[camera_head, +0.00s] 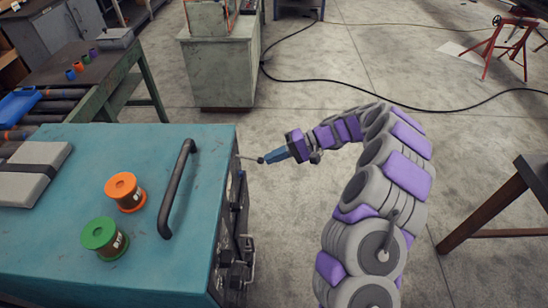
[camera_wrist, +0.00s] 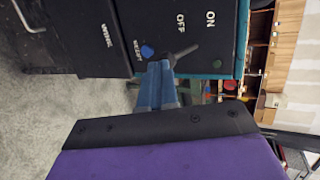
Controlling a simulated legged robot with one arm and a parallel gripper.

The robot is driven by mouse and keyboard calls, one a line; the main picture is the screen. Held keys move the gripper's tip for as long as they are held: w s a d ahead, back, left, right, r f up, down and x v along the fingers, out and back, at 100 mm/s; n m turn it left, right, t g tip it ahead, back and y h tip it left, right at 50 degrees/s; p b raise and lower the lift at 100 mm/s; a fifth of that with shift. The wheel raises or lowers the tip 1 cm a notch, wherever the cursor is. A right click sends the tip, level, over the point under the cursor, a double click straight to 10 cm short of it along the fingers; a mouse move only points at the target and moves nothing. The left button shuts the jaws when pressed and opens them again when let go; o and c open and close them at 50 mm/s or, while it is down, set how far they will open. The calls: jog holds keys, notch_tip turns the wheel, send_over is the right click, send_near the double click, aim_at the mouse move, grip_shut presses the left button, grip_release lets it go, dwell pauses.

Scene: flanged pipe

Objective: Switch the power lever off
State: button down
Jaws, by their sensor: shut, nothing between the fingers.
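In the wrist view a black panel (camera_wrist: 208,62) carries white ON and OFF labels. A dark grey lever (camera_wrist: 187,50) sticks out near the labels; I cannot tell which position it is set to. A thin rod (camera_head: 247,158), perhaps this lever, shows at the cabinet's right side in the head view. My gripper (camera_head: 263,160) has blue fingers and is shut and empty beside this side. In the wrist view its fingertips (camera_wrist: 160,67) overlap the lever's base; I cannot tell whether they touch it. A blue button (camera_wrist: 147,51) lies just left of them.
The teal cabinet (camera_head: 160,145) bears a black handle (camera_head: 178,190), an orange spool (camera_head: 125,191), a green spool (camera_head: 105,238) and a grey case (camera_head: 35,172). A workbench stands behind left and a table (camera_head: 490,205) at right.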

jog(key=shift+r, duration=0.3)
jog(key=shift+r, duration=0.65)
